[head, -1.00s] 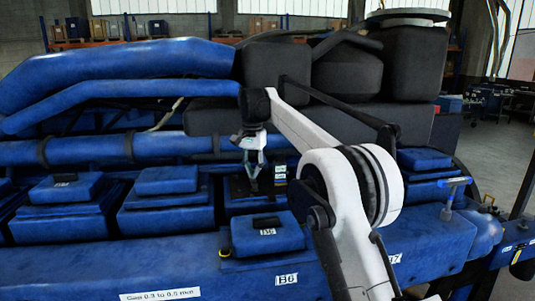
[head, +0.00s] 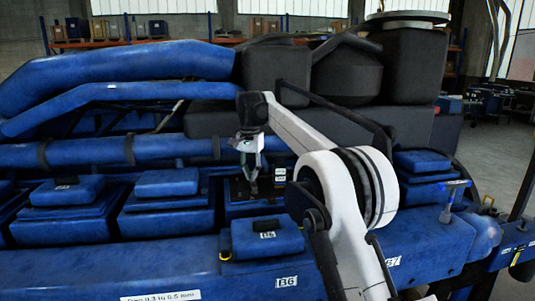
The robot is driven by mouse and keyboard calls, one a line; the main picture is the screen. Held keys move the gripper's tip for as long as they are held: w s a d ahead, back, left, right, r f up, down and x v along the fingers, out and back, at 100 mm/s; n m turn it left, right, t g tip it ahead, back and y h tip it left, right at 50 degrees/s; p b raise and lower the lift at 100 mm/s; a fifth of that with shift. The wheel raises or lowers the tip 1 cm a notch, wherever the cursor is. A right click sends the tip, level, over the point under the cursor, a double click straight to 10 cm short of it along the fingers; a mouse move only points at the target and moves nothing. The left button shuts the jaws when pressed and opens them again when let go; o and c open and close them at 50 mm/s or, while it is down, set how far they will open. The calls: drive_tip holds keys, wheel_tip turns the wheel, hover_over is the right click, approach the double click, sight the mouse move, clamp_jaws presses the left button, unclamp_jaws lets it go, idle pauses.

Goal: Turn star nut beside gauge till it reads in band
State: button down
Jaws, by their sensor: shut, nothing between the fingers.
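My gripper (head: 252,190) hangs pointing down over the opened dark bay (head: 236,187) of a blue engine unit, left of the picture's middle. Its fingers are shut with nothing between them. The fingertips are at or just above the bay; I cannot tell whether they touch anything. The star nut and the gauge cannot be made out at this size; the gripper covers part of the bay. Small pale and yellow labels (head: 280,175) show just right of the fingers.
A blue lid block marked B6 (head: 268,238) sits on the front ledge before the bay. Closed blue covers (head: 165,183) stand to the left. Large blue pipes (head: 120,70) and dark housings (head: 400,70) rise behind.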

drive_tip(key=shift+w+a+p, duration=0.35)
drive_tip(key=shift+a+p, duration=0.4)
drive_tip(key=shift+p, duration=0.2)
drive_tip(key=shift+s+a, duration=0.1)
idle(0.4)
drive_tip(key=shift+s+a, duration=0.2)
wheel_tip(320, 180, up, 6)
drive_tip(key=p, duration=0.4)
drive_tip(key=shift+d, duration=0.15)
